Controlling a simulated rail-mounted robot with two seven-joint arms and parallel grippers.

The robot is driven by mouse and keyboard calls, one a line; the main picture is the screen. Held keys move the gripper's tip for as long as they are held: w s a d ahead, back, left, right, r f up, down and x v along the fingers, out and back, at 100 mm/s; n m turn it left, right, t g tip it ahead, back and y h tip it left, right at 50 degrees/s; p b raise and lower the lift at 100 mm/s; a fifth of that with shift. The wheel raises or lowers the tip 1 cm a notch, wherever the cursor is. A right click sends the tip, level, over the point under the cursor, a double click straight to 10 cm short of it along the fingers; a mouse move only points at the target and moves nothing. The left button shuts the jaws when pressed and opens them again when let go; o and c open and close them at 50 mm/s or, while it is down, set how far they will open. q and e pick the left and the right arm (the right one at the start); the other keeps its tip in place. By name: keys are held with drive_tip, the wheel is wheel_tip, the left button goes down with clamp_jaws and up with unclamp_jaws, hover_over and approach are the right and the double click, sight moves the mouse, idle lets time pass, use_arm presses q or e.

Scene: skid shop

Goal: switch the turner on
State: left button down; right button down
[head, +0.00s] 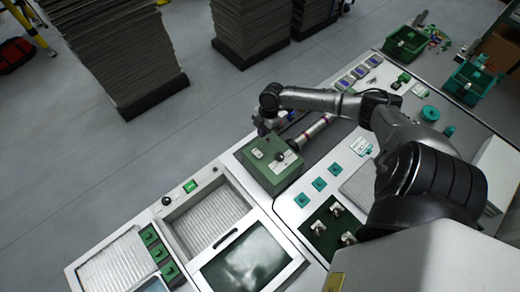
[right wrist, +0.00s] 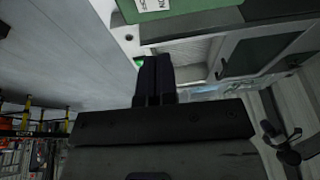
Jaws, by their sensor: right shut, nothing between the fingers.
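A green box (head: 272,168) with small light-coloured parts on top sits on the console, and a grey shaft with a red ring (head: 312,132) lies beside it; it may be the turner, though no name is readable. A green block with white labels also shows at the top of the right wrist view (right wrist: 205,12). A bright green button or lamp (head: 190,186) is on the white panel to the left. My right gripper (head: 268,130) is just behind the green box, its tips partly hidden. In the wrist view its dark fingers (right wrist: 154,75) are together and empty. My left gripper is out of view.
The console holds a recessed ribbed tray (head: 205,218), a dark glass panel (head: 245,262), teal square buttons (head: 320,184) and green bins (head: 405,43). Tall stacks of grey sheets (head: 115,45) stand on the floor behind.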

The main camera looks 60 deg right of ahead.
drive_tip(key=p, duration=0.1)
approach(258, 155)
drive_tip(key=x, duration=0.5)
drive_tip(key=shift+a, duration=0.25)
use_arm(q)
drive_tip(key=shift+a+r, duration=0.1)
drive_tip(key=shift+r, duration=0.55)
use_arm(e)
drive_tip(key=shift+s+f, duration=0.1)
drive_tip(key=shift+f, duration=0.7)
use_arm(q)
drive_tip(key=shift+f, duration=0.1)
